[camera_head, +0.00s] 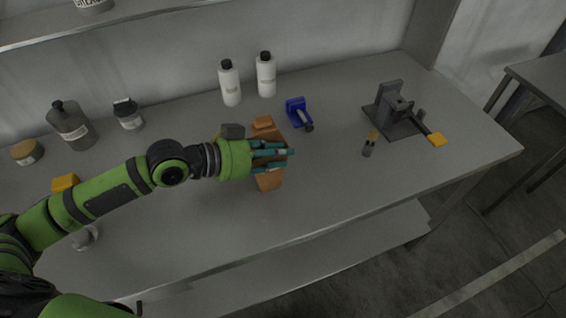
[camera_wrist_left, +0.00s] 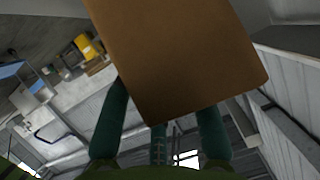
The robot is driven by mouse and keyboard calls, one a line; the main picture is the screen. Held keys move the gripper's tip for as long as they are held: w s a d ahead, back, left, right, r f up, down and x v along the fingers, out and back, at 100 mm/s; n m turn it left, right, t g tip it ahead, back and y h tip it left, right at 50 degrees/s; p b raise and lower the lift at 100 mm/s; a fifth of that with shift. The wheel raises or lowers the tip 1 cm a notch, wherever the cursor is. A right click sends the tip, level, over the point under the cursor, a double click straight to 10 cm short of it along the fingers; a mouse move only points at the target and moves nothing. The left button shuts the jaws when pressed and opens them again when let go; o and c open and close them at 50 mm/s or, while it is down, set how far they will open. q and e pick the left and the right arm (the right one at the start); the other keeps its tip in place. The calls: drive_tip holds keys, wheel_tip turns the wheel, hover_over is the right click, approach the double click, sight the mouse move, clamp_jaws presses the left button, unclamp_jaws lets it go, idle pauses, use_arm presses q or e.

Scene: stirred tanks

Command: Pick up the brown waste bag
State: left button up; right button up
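The brown waste bag (camera_head: 268,181) is near the middle of the table. My left gripper (camera_head: 288,152) reaches across it from the left, with its teal fingers over the bag's middle. Brown shows above, below and between the fingers. In the left wrist view the bag (camera_wrist_left: 175,60) is large and close, and it hides the fingertips. Three fingers (camera_wrist_left: 160,140) run up to the bag's lower edge. Whether they are closed on it cannot be told. My right gripper is not in view.
Two white bottles (camera_head: 230,84) stand behind the bag, with a blue device (camera_head: 298,112) to their right. A dark grey fixture with a yellow-tipped lever (camera_head: 400,112) and a small vial (camera_head: 370,145) are farther right. Jars (camera_head: 72,126) stand at the left. The front right tabletop is clear.

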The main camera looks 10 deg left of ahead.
use_arm(q)
drive_tip(key=shift+s+r, duration=0.1)
drive_tip(key=shift+s+a, duration=0.35)
drive_tip(key=shift+a, duration=0.15)
clamp_jaws()
drive_tip(key=shift+w+d, duration=0.2)
drive_tip(key=shift+d, duration=0.05)
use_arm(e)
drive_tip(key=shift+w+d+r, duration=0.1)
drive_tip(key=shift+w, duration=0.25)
